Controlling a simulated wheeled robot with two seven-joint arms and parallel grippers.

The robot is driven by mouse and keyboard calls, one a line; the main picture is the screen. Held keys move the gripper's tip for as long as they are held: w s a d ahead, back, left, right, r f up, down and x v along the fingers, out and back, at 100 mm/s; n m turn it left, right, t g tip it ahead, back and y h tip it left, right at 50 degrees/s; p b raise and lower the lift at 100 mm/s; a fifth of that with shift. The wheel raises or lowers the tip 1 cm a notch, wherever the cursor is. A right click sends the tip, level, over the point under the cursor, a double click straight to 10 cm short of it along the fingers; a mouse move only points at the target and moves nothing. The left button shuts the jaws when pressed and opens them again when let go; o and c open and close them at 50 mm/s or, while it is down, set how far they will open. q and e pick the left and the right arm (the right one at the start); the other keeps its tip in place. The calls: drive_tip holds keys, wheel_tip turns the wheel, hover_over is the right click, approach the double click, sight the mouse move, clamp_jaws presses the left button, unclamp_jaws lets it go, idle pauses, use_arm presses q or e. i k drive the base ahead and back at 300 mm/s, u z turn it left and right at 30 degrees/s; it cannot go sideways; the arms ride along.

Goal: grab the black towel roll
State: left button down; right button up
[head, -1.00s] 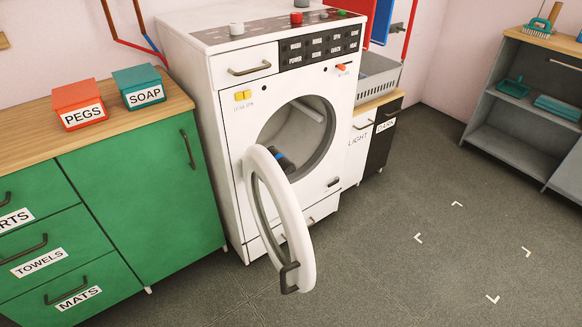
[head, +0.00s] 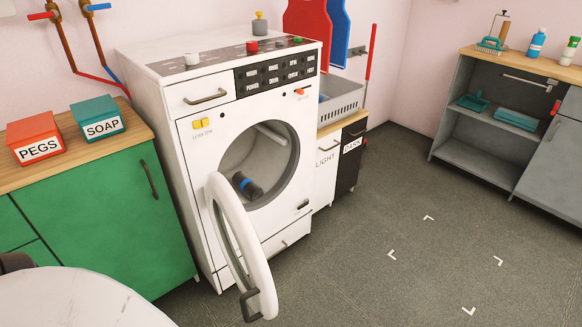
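The black towel roll (head: 252,190), dark with a blue band (head: 243,184), lies inside the drum of the white washing machine (head: 196,165). The machine's round door (head: 259,272) stands open and swung out to the front left. Its near rim is close to the roll in the picture, and the roll shows through the opening. Neither of my grippers is in view. A white rounded part at the bottom left looks like part of my own arm.
A green cabinet (head: 126,208) with red PEGS (head: 36,136) and teal SOAP (head: 97,117) boxes stands left. LIGHT (head: 325,168) and DARK (head: 349,163) bins stand right of the machine. A grey shelf unit (head: 470,150) is far right. The floor (head: 390,215) between is clear.

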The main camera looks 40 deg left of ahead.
sight(250, 188)
drive_tip(key=i, duration=3.25)
drive_tip(key=u, duration=4.45)
drive_tip(key=k, duration=0.9)
drive_tip(key=z, duration=0.15)
